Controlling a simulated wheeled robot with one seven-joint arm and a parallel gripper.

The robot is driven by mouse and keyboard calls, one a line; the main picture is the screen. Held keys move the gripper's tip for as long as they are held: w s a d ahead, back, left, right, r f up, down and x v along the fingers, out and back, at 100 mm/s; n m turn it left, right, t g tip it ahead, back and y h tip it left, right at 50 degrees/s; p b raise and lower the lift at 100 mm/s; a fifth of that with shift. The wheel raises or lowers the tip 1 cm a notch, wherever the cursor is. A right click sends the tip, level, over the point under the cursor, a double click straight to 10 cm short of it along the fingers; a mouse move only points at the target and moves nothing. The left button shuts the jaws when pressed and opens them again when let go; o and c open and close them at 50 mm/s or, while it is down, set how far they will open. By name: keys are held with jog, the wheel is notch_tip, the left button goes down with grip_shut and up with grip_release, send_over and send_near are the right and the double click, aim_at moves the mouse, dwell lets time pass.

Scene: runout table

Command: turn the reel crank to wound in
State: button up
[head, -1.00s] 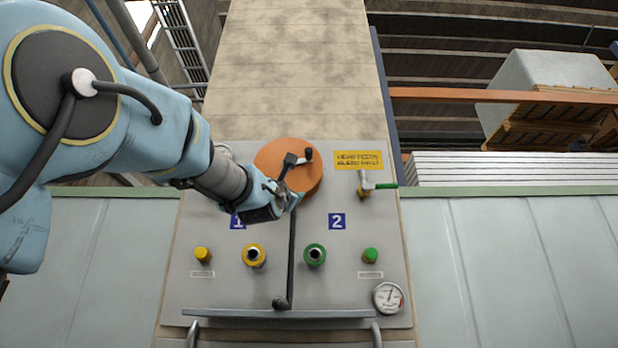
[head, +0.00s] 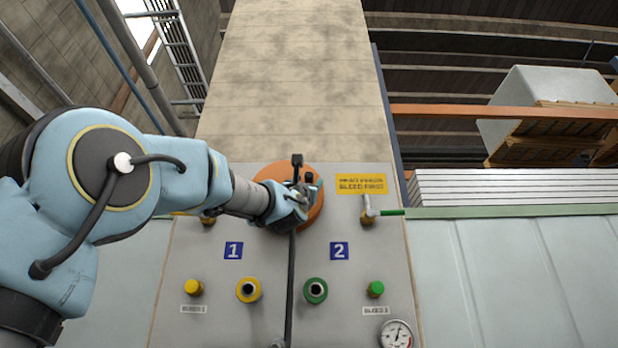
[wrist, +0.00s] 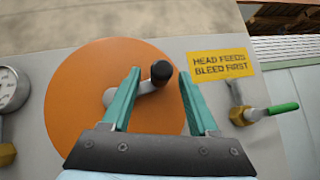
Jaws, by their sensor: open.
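The orange reel (head: 313,214) is mounted on the upper middle of the grey panel, partly hidden by my gripper in the head view. In the wrist view the reel (wrist: 75,100) is a large orange disc. Its crank (wrist: 140,88) is a short grey arm with a black knob (wrist: 161,71). My gripper (head: 305,190) is in front of the reel. In the wrist view my gripper (wrist: 160,85) is open, its two green fingers to the left and right of the knob. The left finger overlaps the crank arm in the picture; I cannot tell whether it touches.
A yellow sign (head: 361,184) and a green-handled valve (head: 370,211) are right of the reel. Yellow (head: 249,289) and green (head: 316,291) fittings sit below, with a gauge (head: 396,334) at lower right. A dark hose (head: 291,285) hangs below my gripper.

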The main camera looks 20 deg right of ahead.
jog(key=shift+p+x, duration=0.5)
jog(key=shift+x, duration=0.45)
jog(key=shift+c, duration=0.2)
grip_shut()
jog(key=shift+s, duration=0.1)
dwell(0.6)
